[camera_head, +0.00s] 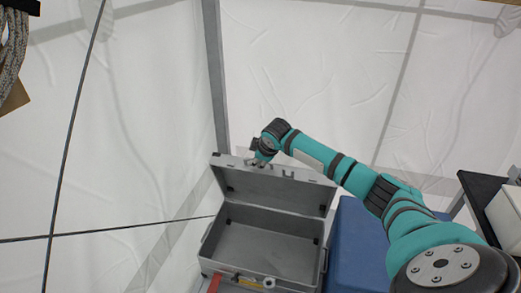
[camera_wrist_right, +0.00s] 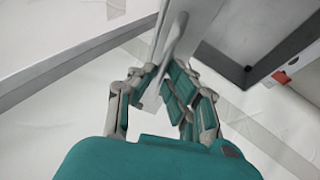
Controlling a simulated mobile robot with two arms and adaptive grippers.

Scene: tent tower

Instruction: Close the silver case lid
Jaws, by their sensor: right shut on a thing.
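The silver case (camera_head: 268,240) stands open, and its box looks empty. Its lid (camera_head: 278,190) is raised at the back, roughly upright. My right gripper (camera_head: 259,161) is at the lid's top edge, left of the middle. In the right wrist view, my right gripper (camera_wrist_right: 162,88) has its fingers on both sides of a thin grey part of the lid (camera_wrist_right: 245,25) and is shut on it. Whether this part is the handle or the edge I cannot tell. My left gripper is not in view.
A blue box (camera_head: 357,245) stands close to the right of the case. A black table (camera_head: 484,194) with a white item (camera_head: 508,212) is at the far right. A grey tent pole (camera_head: 215,80) and white tent wall rise behind the case. Red and yellow items lie at its front.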

